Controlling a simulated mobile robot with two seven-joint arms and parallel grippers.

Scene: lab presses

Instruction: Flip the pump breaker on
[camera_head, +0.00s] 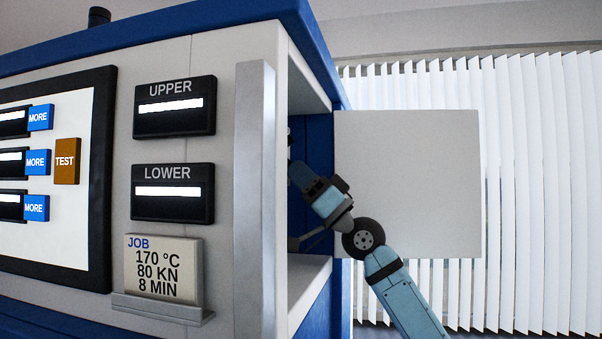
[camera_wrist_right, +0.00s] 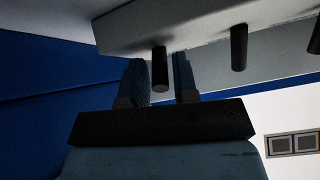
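In the right wrist view, several short black levers stick out of a grey strip (camera_wrist_right: 200,22). One lever (camera_wrist_right: 160,68) lies between the two fingers of my right gripper (camera_wrist_right: 160,80). The fingers stand apart on either side of it, with small gaps seeming to show. A second lever (camera_wrist_right: 239,47) is to the right, and a third is cut by the picture's edge. No label shows which is the pump breaker. In the head view my right gripper (camera_head: 298,176) reaches into an open side compartment of the press; its fingertips are mostly hidden. My left gripper is not in view.
The press front has a screen (camera_head: 60,220), UPPER (camera_head: 172,120) and LOWER (camera_head: 170,210) displays and a JOB card (camera_head: 158,262). A vertical metal bar (camera_head: 255,200) stands beside the compartment. A pale open panel (camera_head: 410,170) is behind my right arm. Blinds cover the back.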

